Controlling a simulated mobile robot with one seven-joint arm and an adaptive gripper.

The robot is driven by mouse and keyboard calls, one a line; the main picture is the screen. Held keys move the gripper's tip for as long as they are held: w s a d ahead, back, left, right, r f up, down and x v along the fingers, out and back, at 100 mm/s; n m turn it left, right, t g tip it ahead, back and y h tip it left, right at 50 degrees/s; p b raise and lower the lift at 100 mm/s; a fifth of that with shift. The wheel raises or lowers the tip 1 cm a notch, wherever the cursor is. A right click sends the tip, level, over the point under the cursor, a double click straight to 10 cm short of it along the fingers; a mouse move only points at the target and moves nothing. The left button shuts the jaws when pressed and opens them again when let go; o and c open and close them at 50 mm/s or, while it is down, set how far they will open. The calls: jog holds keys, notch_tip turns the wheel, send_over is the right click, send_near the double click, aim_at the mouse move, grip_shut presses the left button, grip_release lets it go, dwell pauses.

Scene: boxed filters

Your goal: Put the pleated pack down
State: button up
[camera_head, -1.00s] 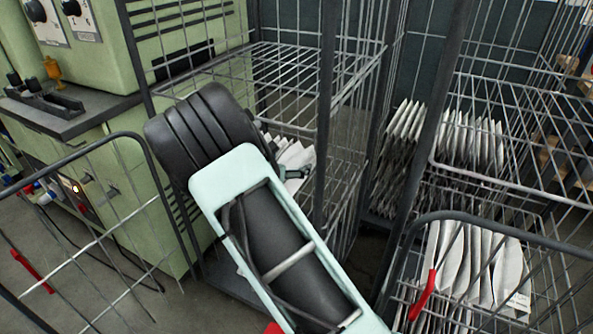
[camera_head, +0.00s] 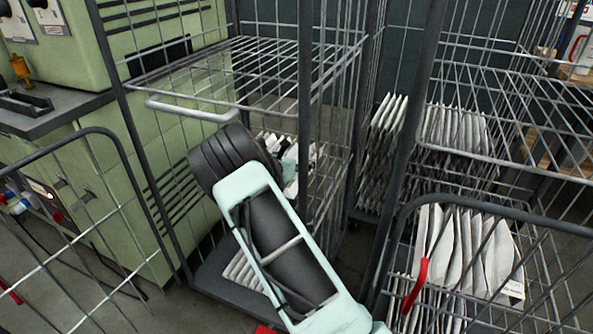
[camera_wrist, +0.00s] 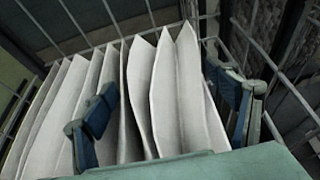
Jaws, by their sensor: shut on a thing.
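The white pleated pack (camera_wrist: 160,95) fills the middle of the wrist view, its folds standing roughly upright. My gripper (camera_wrist: 165,85) has one blue finger at the left of these folds and one at the right, and is shut on the pack. White folds also show beyond the left finger; I cannot tell whether they belong to the same pack. In the head view the held pack (camera_head: 290,168) shows partly behind my arm, inside the middle wire cart, below its wire shelf (camera_head: 235,75). What lies directly under the pack is hidden.
More white pleats (camera_head: 243,272) sit low on the cart's grey base (camera_head: 215,280), partly behind my arm. Other packs stand in carts at the right (camera_head: 450,140) and front right (camera_head: 470,245). Wire walls and posts surround my arm; a green machine (camera_head: 75,150) stands left.

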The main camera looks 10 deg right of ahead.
aim_at(290, 191)
jog(key=shift+w+d+f, duration=0.15)
jog(key=shift+d+f, duration=0.05)
jog(key=shift+f, duration=0.2)
jog(key=shift+w+d+f+b, duration=0.1)
jog(key=shift+f+b, duration=0.5)
jog(key=shift+f, duration=0.95)
jog(key=shift+f, duration=0.2)
jog(key=o, duration=1)
jog(key=shift+a+r, duration=0.2)
jog(key=shift+r, duration=0.15)
jog(key=p+v, duration=0.2)
jog(key=v, duration=0.9)
jog(key=shift+s+a+p, duration=0.15)
jog(key=shift+s+p, duration=0.25)
